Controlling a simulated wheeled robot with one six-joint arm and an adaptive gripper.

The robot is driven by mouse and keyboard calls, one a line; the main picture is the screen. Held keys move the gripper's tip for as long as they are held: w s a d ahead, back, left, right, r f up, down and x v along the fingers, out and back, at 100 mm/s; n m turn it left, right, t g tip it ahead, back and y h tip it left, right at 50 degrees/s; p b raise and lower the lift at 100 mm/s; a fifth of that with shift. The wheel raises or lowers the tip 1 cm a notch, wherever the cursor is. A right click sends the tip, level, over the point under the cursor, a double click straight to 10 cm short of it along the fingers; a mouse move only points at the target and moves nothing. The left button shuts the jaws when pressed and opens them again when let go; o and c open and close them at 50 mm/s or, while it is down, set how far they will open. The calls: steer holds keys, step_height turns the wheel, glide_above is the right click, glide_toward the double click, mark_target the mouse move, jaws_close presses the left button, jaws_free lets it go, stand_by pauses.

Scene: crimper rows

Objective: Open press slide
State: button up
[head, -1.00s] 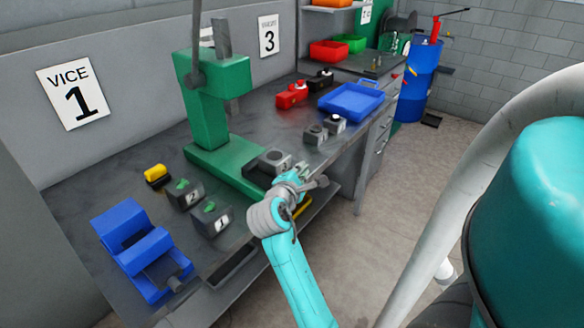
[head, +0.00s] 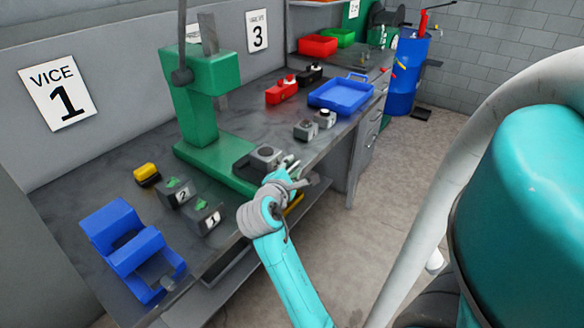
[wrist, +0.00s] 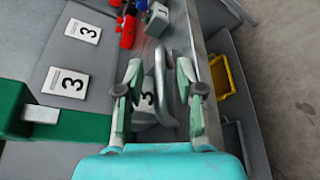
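The green press (head: 196,115) stands on the bench, with a dark grey slide (head: 243,168) at the front of its base carrying a grey block with a round top (head: 265,154). My gripper (head: 288,168) is at the bench's front edge, just beside the slide. In the wrist view, my gripper (wrist: 159,68) is open, with a grey bar handle (wrist: 162,82) between its fingers. A grey part labelled 3 (wrist: 146,103) lies just left of the handle. I cannot tell whether either finger touches the handle.
A blue tray (head: 340,96), red block (head: 281,91) and small grey blocks (head: 305,130) are to the right. A yellow bin (wrist: 222,77) sits below the edge.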

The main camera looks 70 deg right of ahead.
steer(key=v, duration=1.1)
stand_by(0.3)
steer(key=s+a+f+n+t+y, duration=0.1)
steer(key=a+f+n+t+y, duration=0.1)
steer(key=a+f+t+y, duration=1.2)
steer(key=s+a+m+y, duration=0.1)
steer(key=s+a+m, duration=0.8)
steer(key=s+a, duration=0.7)
steer(key=s, duration=0.2)
steer(key=shift+s+a+g+y, duration=0.25)
steer(key=shift+s+g+y, duration=0.05)
steer(key=shift+s, duration=0.05)
